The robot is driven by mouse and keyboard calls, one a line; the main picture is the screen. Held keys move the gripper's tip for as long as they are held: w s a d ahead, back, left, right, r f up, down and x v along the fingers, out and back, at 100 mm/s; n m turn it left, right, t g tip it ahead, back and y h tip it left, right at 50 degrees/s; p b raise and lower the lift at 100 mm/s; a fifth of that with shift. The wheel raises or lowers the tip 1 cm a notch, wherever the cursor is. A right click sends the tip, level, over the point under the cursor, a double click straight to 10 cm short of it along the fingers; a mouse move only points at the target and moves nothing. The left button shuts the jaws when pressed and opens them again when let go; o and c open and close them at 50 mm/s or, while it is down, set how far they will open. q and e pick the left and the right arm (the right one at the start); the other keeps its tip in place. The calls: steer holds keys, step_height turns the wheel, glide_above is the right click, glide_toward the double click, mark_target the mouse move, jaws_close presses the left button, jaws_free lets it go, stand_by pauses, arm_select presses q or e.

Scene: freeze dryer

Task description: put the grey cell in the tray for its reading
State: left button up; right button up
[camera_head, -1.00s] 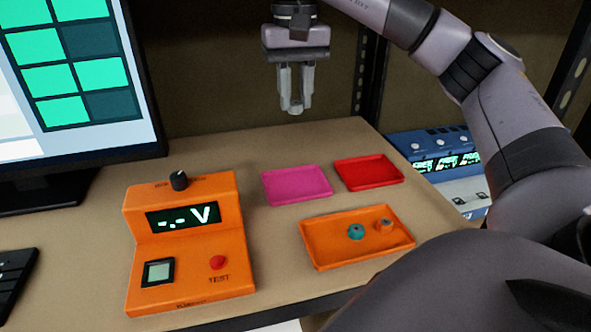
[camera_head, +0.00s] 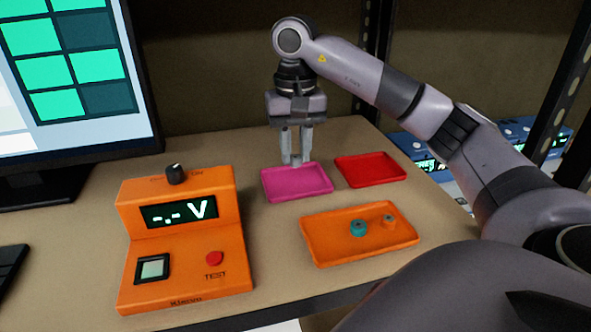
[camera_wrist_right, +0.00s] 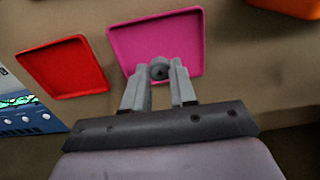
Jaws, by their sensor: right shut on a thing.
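My right gripper (camera_head: 296,158) points down over the pink tray (camera_head: 275,192), with its fingertips in front of the tray's back edge. The right wrist view shows it shut on the grey cell (camera_wrist_right: 159,69), a small round piece between the fingertips. The pink tray (camera_wrist_right: 188,42) is empty in both views. The red tray (camera_head: 370,168) beside it is also empty. The orange tray (camera_head: 325,248) in front holds a teal cell (camera_head: 358,228) and an orange cell (camera_head: 389,222). The height of the grey cell above the pink tray is hard to judge. My left gripper is not in view.
An orange tester (camera_head: 182,285) with a knob, a red TEST button and a display reading "-.- V" stands at the left. A monitor (camera_head: 75,120) stands behind it. Blue instruments (camera_head: 425,160) are beyond the right table edge.

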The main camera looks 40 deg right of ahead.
mark_target(295, 157)
steer(key=shift+f+b, duration=0.45)
steer(key=shift+f, duration=1.45)
steer(key=shift+f, duration=0.2)
steer(key=o, duration=0.8)
steer(key=shift+r, duration=0.15)
step_height(295, 157, up, 10)
steer(key=p, duration=0.3)
steer(key=shift+r+p, duration=0.2)
steer(key=shift+p, duration=0.2)
steer(key=shift+r, duration=0.85)
